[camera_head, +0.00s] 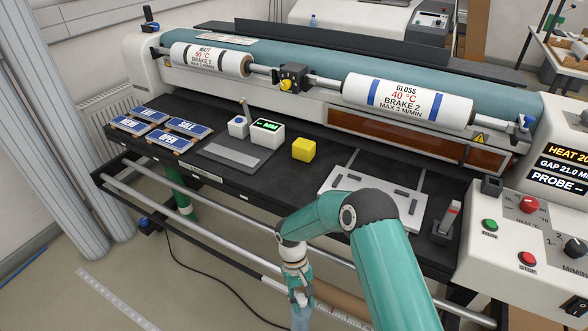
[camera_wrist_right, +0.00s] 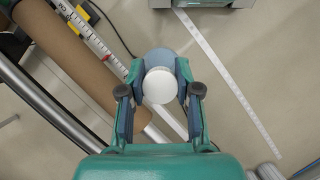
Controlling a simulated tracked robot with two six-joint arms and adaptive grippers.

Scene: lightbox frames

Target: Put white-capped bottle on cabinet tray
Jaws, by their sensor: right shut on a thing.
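The white-capped bottle (camera_wrist_right: 159,86) is seen from above in the right wrist view, its round white cap between my fingers and a pale blue body behind it. My right gripper (camera_wrist_right: 160,92) is shut on it, one finger on each side. In the head view my right gripper (camera_head: 299,296) hangs in front of the machine's front rail, and the bottle's blue body (camera_head: 300,319) shows below it at the bottom edge. I cannot make out a cabinet tray in either view. My left gripper is not in view.
The laminating machine's dark bed (camera_head: 320,175) holds a yellow cube (camera_head: 303,149), small blue signs (camera_head: 168,132) and a white plate (camera_head: 372,192). Steel rails (camera_head: 200,224) run along its front. A brown roll (camera_wrist_right: 75,55) lies near the gripper.

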